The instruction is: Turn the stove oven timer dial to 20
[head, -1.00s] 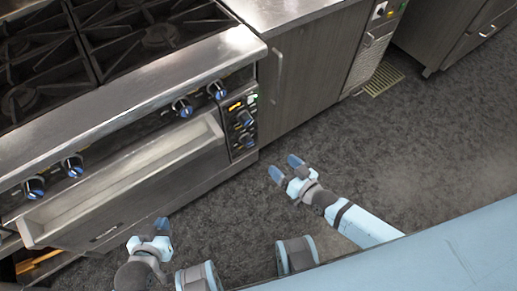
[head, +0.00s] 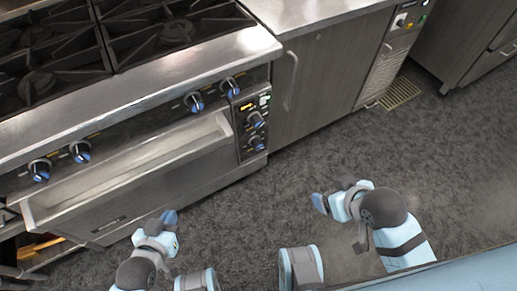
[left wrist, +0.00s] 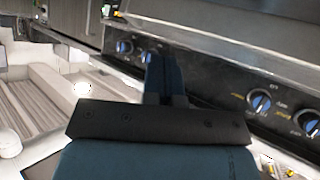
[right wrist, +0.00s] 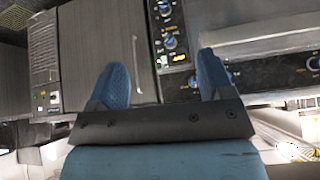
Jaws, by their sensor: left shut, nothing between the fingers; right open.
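The stove's oven control panel (head: 250,128) is a dark upright strip at the stove's right end with a lit display. It bears an upper dial (head: 256,119) and a lower dial (head: 257,142); I cannot tell which is the timer or read their numbers. The panel also shows in the right wrist view (right wrist: 175,60), between the fingers. My right gripper (head: 334,195) is open and empty, over the floor to the right of and apart from the panel. My left gripper (head: 168,218) is shut and empty in front of the oven door; its closed fingers show in the left wrist view (left wrist: 160,78).
Several blue-marked burner knobs (head: 195,102) line the stove front. The oven door handle (head: 130,170) juts out below them. A cabinet (head: 320,75) stands right of the stove. The grey floor (head: 240,220) between me and the stove is clear.

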